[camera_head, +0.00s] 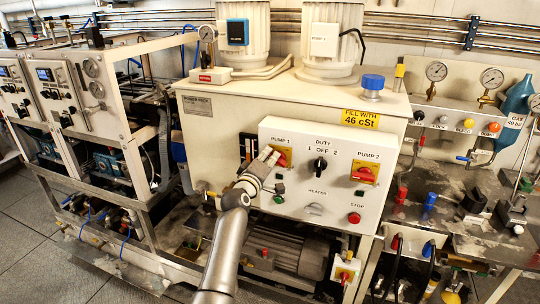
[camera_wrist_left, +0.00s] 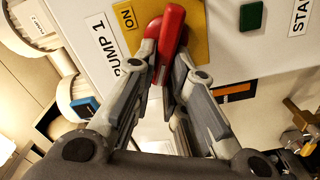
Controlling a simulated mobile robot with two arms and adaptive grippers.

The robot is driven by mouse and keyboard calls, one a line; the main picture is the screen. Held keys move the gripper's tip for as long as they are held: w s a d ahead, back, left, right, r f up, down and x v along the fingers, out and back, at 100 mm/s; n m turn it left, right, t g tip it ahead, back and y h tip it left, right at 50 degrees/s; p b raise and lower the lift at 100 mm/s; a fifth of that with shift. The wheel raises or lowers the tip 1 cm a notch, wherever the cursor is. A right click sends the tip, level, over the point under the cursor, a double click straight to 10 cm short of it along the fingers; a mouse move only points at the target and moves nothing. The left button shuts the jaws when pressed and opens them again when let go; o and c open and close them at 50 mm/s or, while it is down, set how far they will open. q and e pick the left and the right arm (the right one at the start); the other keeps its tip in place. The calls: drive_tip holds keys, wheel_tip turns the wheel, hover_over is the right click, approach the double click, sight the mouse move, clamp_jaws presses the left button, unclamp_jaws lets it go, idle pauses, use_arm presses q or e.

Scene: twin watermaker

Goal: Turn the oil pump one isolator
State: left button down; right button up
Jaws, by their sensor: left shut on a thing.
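The pump one isolator is a red handle on a yellow plate (camera_head: 285,153), under the PUMP 1 label on the white control panel (camera_head: 340,205). In the left wrist view the red handle (camera_wrist_left: 172,38) stands over the yellow plate (camera_wrist_left: 192,50), which reads ON. My left gripper (camera_head: 272,157) reaches the handle from the lower left. In the left wrist view its fingers (camera_wrist_left: 167,62) are shut on the handle, one on each side. The fingers hide part of the handle and plate. My right gripper is not in view.
A motor (camera_head: 285,253) sits below. A blue filler cap (camera_head: 373,82) tops the tank.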

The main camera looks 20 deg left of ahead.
use_arm(q)
drive_tip(key=n, duration=0.2)
drive_tip(key=f+n, duration=0.1)
drive_tip(key=n, duration=0.2)
drive_tip(key=shift+a+f+p, duration=0.1)
drive_tip(key=shift+a+p, duration=0.05)
drive_tip(key=shift+p, duration=0.2)
idle(0.4)
drive_tip(key=c, duration=1.5)
unclamp_jaws()
